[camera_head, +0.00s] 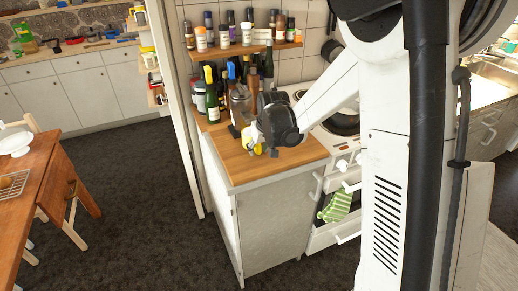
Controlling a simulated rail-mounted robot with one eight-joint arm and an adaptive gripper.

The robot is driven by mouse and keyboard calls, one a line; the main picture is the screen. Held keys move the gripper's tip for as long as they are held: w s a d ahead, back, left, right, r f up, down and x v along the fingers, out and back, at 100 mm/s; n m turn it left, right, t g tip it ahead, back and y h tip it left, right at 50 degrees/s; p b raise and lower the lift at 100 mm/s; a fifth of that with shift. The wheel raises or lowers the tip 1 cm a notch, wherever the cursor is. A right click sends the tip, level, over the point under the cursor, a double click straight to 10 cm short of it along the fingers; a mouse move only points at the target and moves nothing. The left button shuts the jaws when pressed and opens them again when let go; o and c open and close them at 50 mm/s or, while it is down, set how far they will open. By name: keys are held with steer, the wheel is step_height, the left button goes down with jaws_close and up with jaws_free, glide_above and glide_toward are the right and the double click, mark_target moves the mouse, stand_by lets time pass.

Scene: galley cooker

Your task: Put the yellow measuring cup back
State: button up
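A small yellow object (248,138), likely the yellow measuring cup, shows at the end of my arm, above or on the wooden top of the small cabinet (292,158). My gripper (262,148) is right at it, pointing down and left. The fingers are small and partly hidden behind my wrist. I cannot tell whether they are open or shut on the yellow object, nor whether it touches the worktop.
Several bottles and jars (211,95) crowd the back left of the worktop, below a spice shelf (246,47). The cooker (340,150) stands at right with a green striped towel (336,206). A wooden table (30,190) is at far left. The worktop's front is clear.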

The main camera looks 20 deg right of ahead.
steer(key=a+v, duration=0.1)
steer(key=v, duration=1.1)
steer(key=s+r+m+t, duration=0.1)
steer(key=s+r, duration=0.1)
steer(key=s, duration=1.2)
steer(key=s+r+t, duration=0.1)
steer(key=s+r, duration=0.2)
steer(key=s, duration=1.1)
steer(key=shift+r+m+t+h, duration=0.2)
steer(key=shift+m+t+h, duration=0.1)
steer(key=shift+m, duration=0.1)
steer(key=shift+f+b, duration=0.7)
